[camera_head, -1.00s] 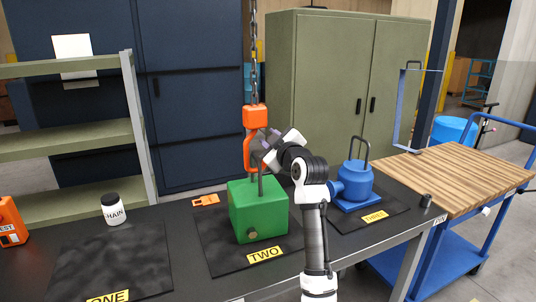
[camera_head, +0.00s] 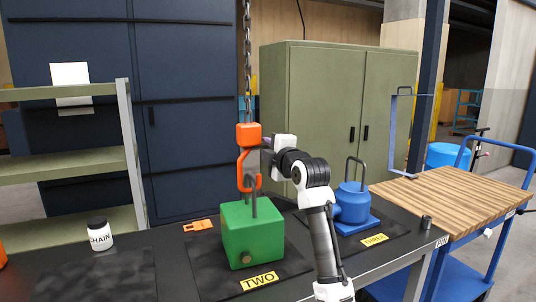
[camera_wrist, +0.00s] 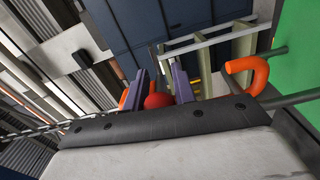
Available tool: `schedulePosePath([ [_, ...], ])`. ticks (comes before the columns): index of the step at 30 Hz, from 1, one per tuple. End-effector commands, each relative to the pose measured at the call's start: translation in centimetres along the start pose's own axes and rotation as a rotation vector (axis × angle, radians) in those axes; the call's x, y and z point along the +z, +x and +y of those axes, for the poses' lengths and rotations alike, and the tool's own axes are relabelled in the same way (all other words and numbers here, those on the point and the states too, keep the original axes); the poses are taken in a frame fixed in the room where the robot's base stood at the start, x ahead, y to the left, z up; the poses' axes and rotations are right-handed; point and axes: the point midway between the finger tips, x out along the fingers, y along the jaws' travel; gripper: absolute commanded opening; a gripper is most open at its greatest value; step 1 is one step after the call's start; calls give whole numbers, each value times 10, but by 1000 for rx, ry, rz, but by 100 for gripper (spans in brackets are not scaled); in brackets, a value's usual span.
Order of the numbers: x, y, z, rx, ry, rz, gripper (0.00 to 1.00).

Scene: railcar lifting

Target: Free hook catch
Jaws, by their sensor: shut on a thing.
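An orange hook (camera_head: 243,172) with an orange block (camera_head: 248,134) hangs on a chain (camera_head: 247,60). Its lower curve is at the top of the grey handle (camera_head: 254,200) of the green weight (camera_head: 252,235), which stands on the mat marked TWO. My gripper (camera_head: 267,145) is beside the block, on its right. In the wrist view, my purple fingers (camera_wrist: 161,90) are closed around a red rounded part (camera_wrist: 158,100). The hook's curved orange end also shows there (camera_wrist: 248,70), by a grey rod. The head view hides the grasped part behind my gripper.
A blue weight (camera_head: 352,205) stands at THREE, right of my arm. A white CHAIN jar (camera_head: 99,235) and a flat orange piece (camera_head: 198,225) are on the bench. A wood-topped cart (camera_head: 440,185) is at the right, a green cabinet (camera_head: 325,110) behind.

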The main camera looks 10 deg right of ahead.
Motion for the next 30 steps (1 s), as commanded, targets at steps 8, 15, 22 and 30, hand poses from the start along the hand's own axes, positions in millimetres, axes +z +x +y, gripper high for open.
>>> schedulePosePath([
  [8,0,0,2,0,-46,0,0],
  [15,0,0,2,1,-49,-1,0],
  [22,0,0,2,1,-49,-1,34],
  [30,0,-2,2,1,-48,0,34],
])
